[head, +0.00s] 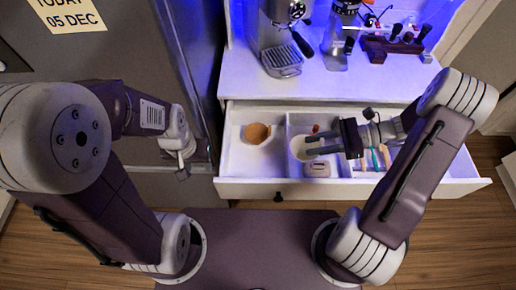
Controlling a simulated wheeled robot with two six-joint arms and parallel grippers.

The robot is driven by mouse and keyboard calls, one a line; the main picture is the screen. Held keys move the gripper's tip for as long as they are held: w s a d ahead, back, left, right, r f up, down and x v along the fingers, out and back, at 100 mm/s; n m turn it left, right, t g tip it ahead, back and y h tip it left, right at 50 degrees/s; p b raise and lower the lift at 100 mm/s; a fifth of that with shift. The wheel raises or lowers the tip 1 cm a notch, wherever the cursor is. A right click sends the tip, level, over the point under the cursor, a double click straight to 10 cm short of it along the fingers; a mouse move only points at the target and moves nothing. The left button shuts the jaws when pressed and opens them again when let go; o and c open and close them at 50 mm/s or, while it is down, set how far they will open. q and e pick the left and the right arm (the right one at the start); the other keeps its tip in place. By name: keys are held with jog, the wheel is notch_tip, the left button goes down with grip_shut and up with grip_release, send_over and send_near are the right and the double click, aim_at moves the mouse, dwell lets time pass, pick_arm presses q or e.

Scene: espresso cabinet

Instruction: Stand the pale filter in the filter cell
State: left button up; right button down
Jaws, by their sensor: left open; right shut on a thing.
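The pale filter (298,152) is a whitish round shape in the middle compartment of the open drawer (250,188). My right gripper (308,145) reaches in from the right and is shut on it; the fingers hide part of it. Whether the filter touches the drawer floor I cannot tell. A brown, round, cup-like piece (257,133) sits in the left compartment. My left gripper (182,168) is open and empty, left of the drawer in front of the grey fridge.
A small pale block (317,170) lies at the front of the middle compartment. Several coloured sticks (375,159) lie in the right compartment. The espresso machine (281,38) and grinder (338,38) stand on the counter (240,75) behind. The left compartment has free room.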

jog(key=shift+s+f, duration=0.1)
jog(key=shift+s, duration=0.15)
jog(key=shift+a, duration=0.1)
jog(key=a+f, duration=0.7)
jog(key=w+a+f, duration=0.1)
jog(key=a+f, duration=0.3)
jog(key=shift+a+p, duration=0.2)
jog(key=shift+p, duration=0.15)
jog(key=shift+f, duration=0.15)
jog(key=shift+f+b, duration=0.55)
jog(key=c, duration=1.1)
grip_release()
jog(key=shift+r, duration=0.1)
jog(key=shift+o, duration=0.2)
